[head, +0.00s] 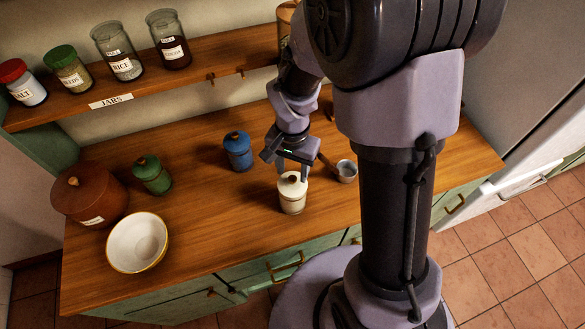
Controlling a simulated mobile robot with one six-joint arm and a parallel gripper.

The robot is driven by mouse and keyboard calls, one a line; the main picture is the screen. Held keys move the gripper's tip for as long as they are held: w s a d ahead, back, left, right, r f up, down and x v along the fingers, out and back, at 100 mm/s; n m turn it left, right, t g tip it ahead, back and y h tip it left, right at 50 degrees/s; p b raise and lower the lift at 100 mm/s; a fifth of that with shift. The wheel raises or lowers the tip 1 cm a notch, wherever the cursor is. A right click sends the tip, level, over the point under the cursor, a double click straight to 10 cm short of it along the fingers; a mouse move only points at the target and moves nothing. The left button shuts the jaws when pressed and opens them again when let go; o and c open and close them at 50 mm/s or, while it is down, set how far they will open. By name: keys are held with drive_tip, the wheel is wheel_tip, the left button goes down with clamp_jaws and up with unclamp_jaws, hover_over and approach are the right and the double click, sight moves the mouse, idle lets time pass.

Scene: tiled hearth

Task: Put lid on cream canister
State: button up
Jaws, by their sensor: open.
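The cream canister (292,202) stands upright on the wooden counter, right of the middle. A cream lid (287,184) with a small brown knob sits on top of it and looks level. Whether it is fully seated is too small to tell. My gripper (291,174) is open and points down just over the lid, its fingers apart on either side of the knob. Contact between fingers and lid cannot be made out.
A blue canister (238,152), a green canister (152,176), a large brown pot (88,203) and a white bowl (137,244) are further left. A shelf (215,62) with jars runs behind.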

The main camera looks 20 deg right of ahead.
drive_tip(key=shift+r+p, duration=0.6)
drive_tip(key=shift+r, duration=0.3)
drive_tip(key=shift+r, duration=0.2)
wheel_tip(320, 180, up, 17)
drive_tip(key=p, duration=0.4)
drive_tip(key=shift+f, duration=0.1)
idle(0.3)
drive_tip(key=s+a+f+n+t+y+b, duration=0.1)
drive_tip(key=s+a+f+n+t+b, duration=0.1)
drive_tip(key=s+b, duration=0.4)
drive_tip(key=s+a+f+n+t+y+b, duration=0.1)
drive_tip(key=s+a+f+n+t+b, duration=0.1)
drive_tip(key=s+f+b, duration=0.4)
drive_tip(key=shift+s+f+t+b, duration=0.5)
drive_tip(key=shift+t+b, duration=0.4)
drive_tip(key=shift+b, duration=1.85)
